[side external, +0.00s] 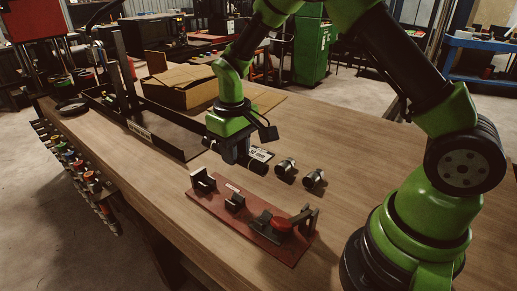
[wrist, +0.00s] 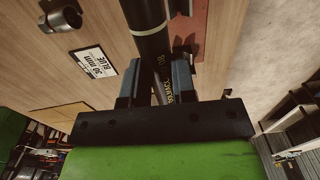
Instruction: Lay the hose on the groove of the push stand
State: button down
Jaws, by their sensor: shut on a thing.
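My gripper (side external: 236,158) is shut on a black hose (side external: 257,167), which sticks out on both sides of the fingers in the side view. In the wrist view the hose (wrist: 147,32) runs up from between the two fingers (wrist: 155,72), with a pale ring and yellow print on it. The push stand (side external: 222,208) is a dark red plate on the table, with dark upright holders and a red-handled clamp at its near right end. The hose is above and behind the stand, apart from it. Part of the stand's red plate (wrist: 202,22) shows beside the hose in the wrist view.
Two metal fittings (side external: 285,167) (side external: 314,179) stand right of the gripper. A label card (side external: 262,155) lies behind the hose, and also shows in the wrist view (wrist: 93,62). A cardboard box (side external: 190,97) and black tray (side external: 165,138) are farther back. The table (side external: 370,150) right of the fittings is clear.

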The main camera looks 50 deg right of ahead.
jog(key=shift+a+f, duration=0.45)
jog(key=shift+f, duration=0.8)
jog(key=shift+a+f, duration=0.5)
jog(key=shift+f, duration=0.7)
jog(key=shift+a+f, duration=0.45)
jog(key=shift+f, duration=0.8)
jog(key=shift+f, duration=0.65)
jog(key=shift+w, duration=0.1)
jog(key=c, duration=0.8)
grip_release()
jog(key=shift+c, duration=0.5)
jog(key=shift+d+r, duration=0.1)
jog(key=shift+d, duration=0.05)
jog(key=shift+c, duration=0.3)
